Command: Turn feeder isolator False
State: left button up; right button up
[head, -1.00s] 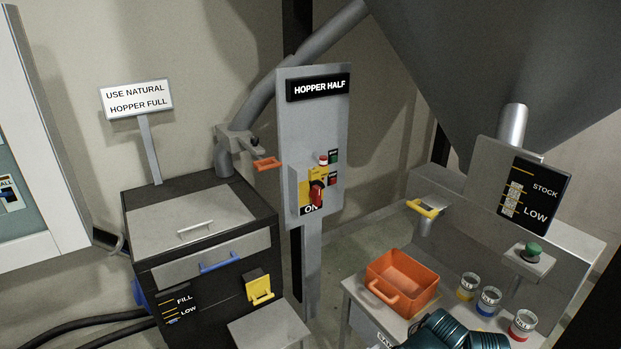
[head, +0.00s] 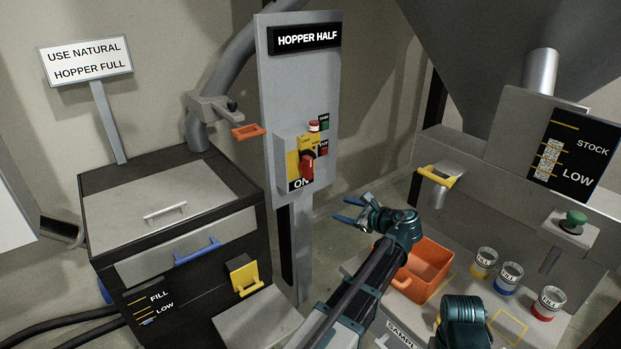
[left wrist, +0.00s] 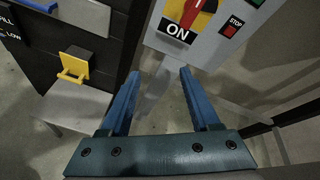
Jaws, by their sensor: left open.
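The feeder isolator is a red rotary handle (head: 308,168) on a yellow plate, on the grey box of the post panel. The handle stands upright above the "ON" label. In the left wrist view the red handle (left wrist: 192,14) is at the top, cut by the frame edge, with "ON" below it. My left gripper (head: 338,209) is open and empty, its blue fingers apart, below and right of the isolator in the head view. It points toward the panel without touching it. In the left wrist view the fingers (left wrist: 158,72) frame empty space below the box.
Green start and red stop buttons (head: 323,149) and a red-capped button sit right beside the isolator. A dark dryer box (head: 170,220) stands left. An orange bin (head: 428,272) and several labelled cups stand on the bench at right, near my left arm.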

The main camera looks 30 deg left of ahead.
aim_at(311, 164)
pick_arm(q)
jog(key=w+a+r+m+y, duration=0.1)
jog(key=w+a+m, duration=0.1)
jog(key=a, duration=0.4)
jog(key=w+a+r+m+t+y+b, duration=0.1)
jog(key=w+a+r+m, duration=0.1)
jog(key=w+a, duration=0.3)
jog(key=w+a+r+m+y+b, duration=0.1)
jog(key=w+a, duration=0.3)
jog(key=a, duration=0.3)
jog(key=shift+w+r+m+t+y, duration=0.2)
jog(key=shift+r+m+t+y, duration=0.1)
jog(key=shift+m, duration=0.1)
pick_arm(e)
notch_tip(311, 164, down, 3)
jog(key=shift+f, duration=0.1)
pick_arm(q)
grip_shut()
